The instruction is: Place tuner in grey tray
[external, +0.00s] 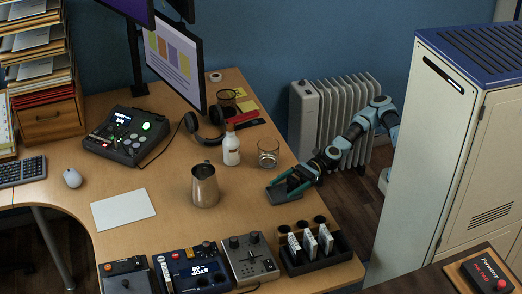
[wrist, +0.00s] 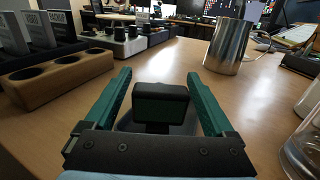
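The tuner (wrist: 161,103) is a small dark block with a dark green face, standing between my fingers in the wrist view. My gripper (wrist: 160,76) has its two teal fingers spread on either side of it, with a visible gap to each. A dark grey flat surface (wrist: 188,128), apparently the grey tray, shows under the tuner, partly hidden by my gripper. In the external view my gripper (external: 283,184) is low over the grey tray (external: 280,195) at the desk's right edge. The tuner cannot be made out there.
A glass (external: 268,153) and white bottle (external: 231,150) stand behind the tray. A metal pitcher (external: 204,186) is to its left. A holder with card-like items (external: 318,252) is in front. The desk between pitcher and tray is clear. A radiator (external: 330,115) stands beyond the desk.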

